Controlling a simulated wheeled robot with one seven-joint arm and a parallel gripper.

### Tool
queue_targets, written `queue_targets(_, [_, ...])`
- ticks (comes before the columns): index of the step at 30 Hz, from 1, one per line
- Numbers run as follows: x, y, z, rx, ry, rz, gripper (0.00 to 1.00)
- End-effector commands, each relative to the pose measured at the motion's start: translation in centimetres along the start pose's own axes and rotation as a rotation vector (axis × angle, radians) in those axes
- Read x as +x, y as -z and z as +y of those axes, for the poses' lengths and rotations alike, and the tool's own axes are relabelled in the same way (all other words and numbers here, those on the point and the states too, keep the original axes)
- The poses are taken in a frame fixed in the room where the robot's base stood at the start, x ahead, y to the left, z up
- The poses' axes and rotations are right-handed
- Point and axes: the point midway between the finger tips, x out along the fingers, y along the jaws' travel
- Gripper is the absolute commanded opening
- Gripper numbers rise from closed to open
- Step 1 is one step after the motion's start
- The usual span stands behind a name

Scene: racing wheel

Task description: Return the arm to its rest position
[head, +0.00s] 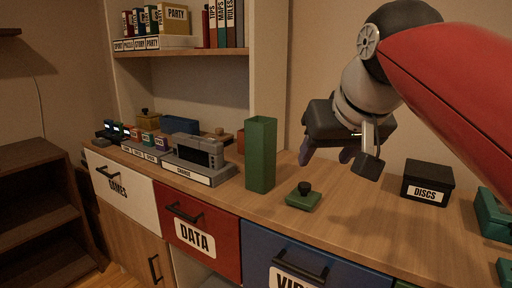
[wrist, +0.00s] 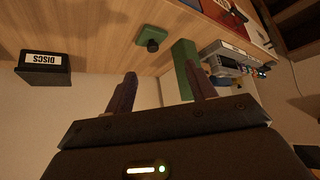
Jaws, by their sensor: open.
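My gripper (head: 329,158) is raised above the wooden counter (head: 345,221), in the right half of the head view. Its two purple-grey fingers are apart with nothing between them; they also show in the wrist view (wrist: 161,95). My arm reaches in from the right edge of the head view. Below and left of the gripper, a green lid with a black knob (head: 303,197) lies on the counter, apart from the fingers. A tall green box (head: 261,155) stands left of the lid.
A black DISCS box (head: 427,183) stands right of the gripper. Green items (head: 493,216) sit at the right edge. A grey device (head: 199,158) and small boxes line the left counter. A shelf (head: 180,52) with books rises behind. Drawers, including the red DATA one (head: 196,232), are shut.

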Motion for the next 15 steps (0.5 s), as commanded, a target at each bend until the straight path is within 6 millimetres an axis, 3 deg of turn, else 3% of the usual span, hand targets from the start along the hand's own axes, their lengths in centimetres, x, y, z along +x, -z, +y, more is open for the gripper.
queue_targets(9, [8.4,-16.3,2.2,0.070,-0.052,-0.113,0.56])
queue_targets(12, [10.6,-21.0,2.4,0.090,-0.070,-0.141,0.56])
queue_targets(15, [12.2,-24.4,2.5,0.105,-0.085,-0.160,0.56])
